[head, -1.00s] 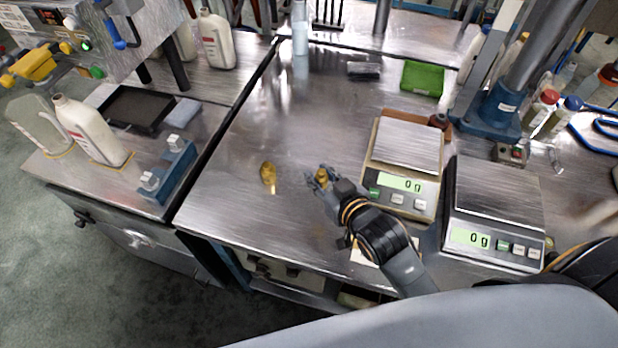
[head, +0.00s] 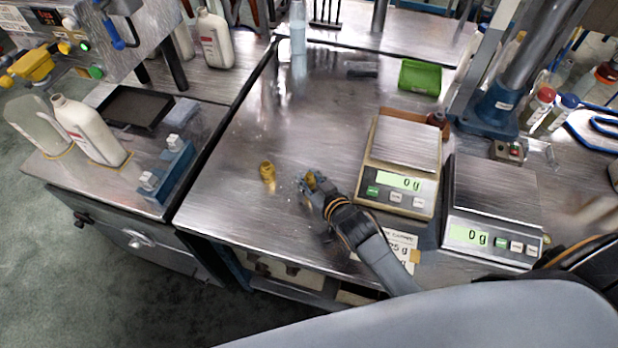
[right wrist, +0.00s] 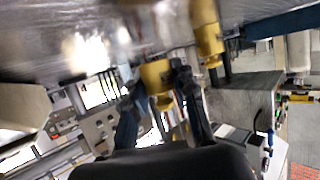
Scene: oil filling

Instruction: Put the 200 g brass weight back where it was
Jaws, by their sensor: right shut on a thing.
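My right gripper (head: 311,183) is shut on a small brass weight (head: 312,177), held close to the steel table top. The held brass weight also shows between the fingers in the right wrist view (right wrist: 157,80). A second brass weight (head: 267,171) stands on the table a short way to the left of the gripper, apart from it. It also shows beside the held one in the right wrist view (right wrist: 206,35). No mass marking is readable on either weight. My left gripper is not in view.
Two scales, a left one (head: 405,145) and a right one (head: 494,195), both reading 0 g, stand to the right. A paper card (head: 400,243) lies at the front edge. A green tray (head: 420,77) stands farther back. The table (head: 235,205) is clear around the weights.

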